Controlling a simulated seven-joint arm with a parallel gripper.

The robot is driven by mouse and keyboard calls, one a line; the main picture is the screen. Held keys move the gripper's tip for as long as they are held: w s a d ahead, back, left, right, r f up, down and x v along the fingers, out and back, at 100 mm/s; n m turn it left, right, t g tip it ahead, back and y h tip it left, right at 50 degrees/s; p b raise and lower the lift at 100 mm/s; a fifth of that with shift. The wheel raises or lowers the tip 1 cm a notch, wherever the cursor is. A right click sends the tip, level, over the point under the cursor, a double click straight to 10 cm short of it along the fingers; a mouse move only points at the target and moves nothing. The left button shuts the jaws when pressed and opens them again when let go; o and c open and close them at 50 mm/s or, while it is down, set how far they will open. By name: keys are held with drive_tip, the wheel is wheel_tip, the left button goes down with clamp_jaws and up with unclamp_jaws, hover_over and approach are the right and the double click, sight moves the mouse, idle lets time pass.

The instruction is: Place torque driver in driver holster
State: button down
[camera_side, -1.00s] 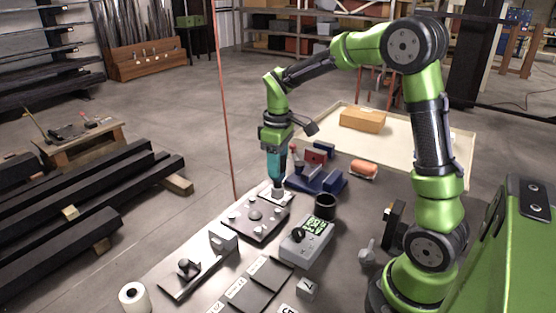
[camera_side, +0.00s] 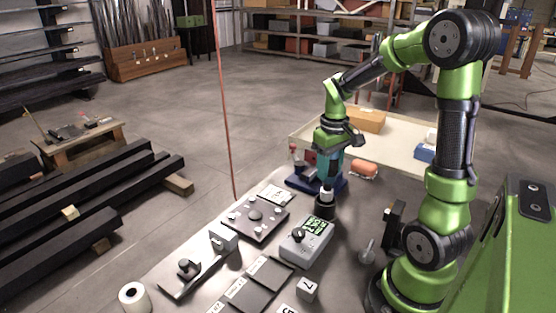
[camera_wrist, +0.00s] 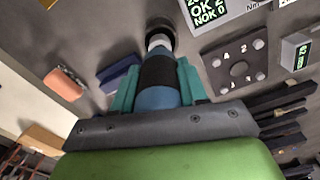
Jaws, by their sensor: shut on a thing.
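My gripper (camera_side: 328,165) is shut on the torque driver, its teal fingers either side of the body. In the wrist view the driver (camera_wrist: 157,97) has a blue body, a black band and a pale tip pointing away from the wrist. The driver (camera_side: 327,190) looks about upright in the side view. The driver holster (camera_side: 324,211) is a black round cup on the table, directly under the tip. Its dark mouth (camera_wrist: 160,24) shows around the tip in the wrist view. I cannot tell whether the tip is just above the rim or slightly inside.
A grey controller with a green display (camera_side: 308,241) stands in front of the holster. A dark plate with several posts (camera_side: 255,217) lies to the left. A blue vise (camera_side: 303,180) is close behind, and an orange object (camera_side: 363,169) lies at the back right.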

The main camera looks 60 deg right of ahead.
sight(328, 183)
drive_tip(key=shift+f, duration=2.7)
drive_tip(key=shift+f, duration=0.15)
drive_tip(key=c, duration=0.6)
unclamp_jaws()
wheel_tip(328, 183, up, 12)
drive_tip(key=shift+f, duration=0.1)
drive_tip(key=s+a+r+t+y, duration=0.1)
drive_tip(key=s+a+r+t, duration=0.1)
drive_tip(key=a, duration=0.8)
drive_tip(key=s+a+r+t+y, duration=0.1)
drive_tip(key=a+t, duration=0.4)
drive_tip(key=a, duration=0.5)
drive_tip(key=shift+s+a+r, duration=0.4)
drive_tip(key=shift+s+r, duration=0.3)
